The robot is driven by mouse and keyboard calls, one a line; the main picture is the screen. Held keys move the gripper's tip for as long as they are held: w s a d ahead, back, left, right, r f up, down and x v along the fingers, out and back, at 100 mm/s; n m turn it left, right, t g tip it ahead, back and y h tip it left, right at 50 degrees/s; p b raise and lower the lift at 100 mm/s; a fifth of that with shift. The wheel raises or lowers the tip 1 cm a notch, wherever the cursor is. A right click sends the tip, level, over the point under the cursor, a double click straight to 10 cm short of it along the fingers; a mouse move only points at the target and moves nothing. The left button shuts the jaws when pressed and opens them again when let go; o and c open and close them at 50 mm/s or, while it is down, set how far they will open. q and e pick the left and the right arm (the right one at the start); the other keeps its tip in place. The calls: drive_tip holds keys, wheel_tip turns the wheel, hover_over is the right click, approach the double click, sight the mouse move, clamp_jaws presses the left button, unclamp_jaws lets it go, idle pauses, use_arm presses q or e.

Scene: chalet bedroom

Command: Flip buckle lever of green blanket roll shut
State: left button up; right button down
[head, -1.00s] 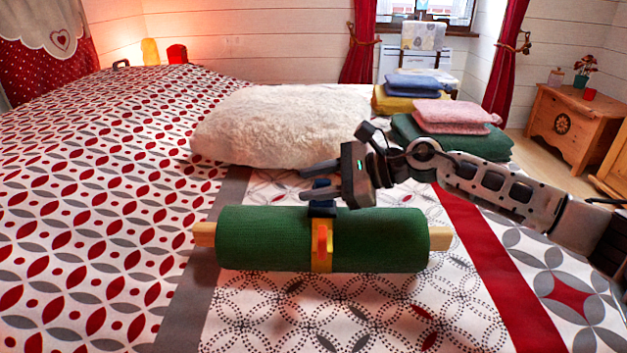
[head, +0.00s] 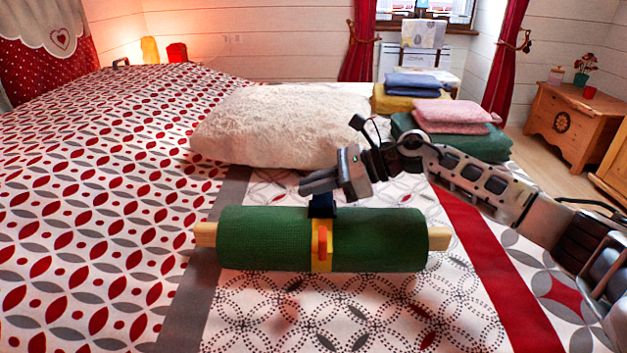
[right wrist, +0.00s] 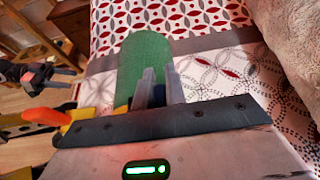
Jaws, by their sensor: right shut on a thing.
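The green blanket roll (head: 265,240) lies across the bed, with a yellow strap (head: 322,266) around its middle and a red tab (head: 323,242) on the strap. A dark blue buckle lever (head: 321,207) stands up at the top of the strap. My right gripper (head: 318,184) is shut on the lever, just above the roll; the contact is partly hidden. In the right wrist view its fingers (right wrist: 160,86) are close together in front of the green roll (right wrist: 145,55). A dark gripper-like part at that view's left looks like my left gripper (right wrist: 62,78); its opening is unclear.
A fluffy cream pillow (head: 280,125) lies behind the roll. Folded pink towels (head: 455,114) and a green blanket (head: 480,147) are stacked to the right, with blue and yellow ones behind. The patterned bed is clear left and in front of the roll.

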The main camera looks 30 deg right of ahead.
use_arm(q)
drive_tip(key=shift+f, duration=0.3)
use_arm(e)
drive_tip(key=shift+w+f+m, duration=0.1)
drive_tip(key=shift+m, duration=0.2)
drive_tip(key=c, duration=1.4)
unclamp_jaws()
drive_tip(key=shift+c, duration=0.2)
use_arm(q)
drive_tip(key=shift+r, duration=0.1)
use_arm(e)
drive_tip(key=shift+d, duration=0.1)
drive_tip(key=shift+d, duration=0.2)
use_arm(q)
drive_tip(key=shift+a, duration=0.1)
use_arm(e)
drive_tip(key=v, duration=1.5)
drive_tip(key=shift+d, duration=0.25)
